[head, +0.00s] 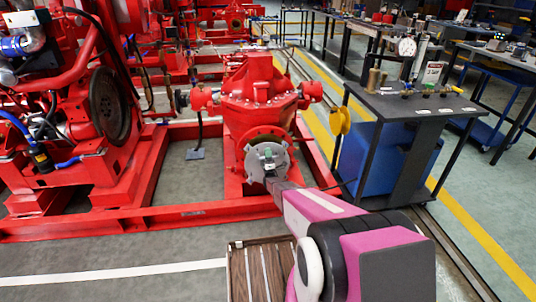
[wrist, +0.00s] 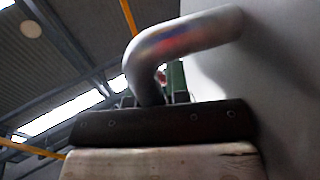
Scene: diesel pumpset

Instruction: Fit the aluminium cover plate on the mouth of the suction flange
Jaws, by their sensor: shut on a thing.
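The aluminium cover plate (head: 255,162) is a grey notched disc in front of the red pump in the head view. The red suction flange (head: 263,132) shows as a rim above the plate, and its mouth is hidden behind it. My gripper (head: 269,158) is shut on the plate's handle. In the wrist view, the bent metal handle (wrist: 190,35) runs into my gripper (wrist: 165,85), and the grey plate face (wrist: 288,100) fills the right side. The plate covers the flange's middle and sits slightly low against its rim. I cannot tell whether they touch.
The red pump casing (head: 262,90) stands behind the flange on a red base frame (head: 200,215). A dark bench (head: 410,105) with small fittings stands close on the right.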

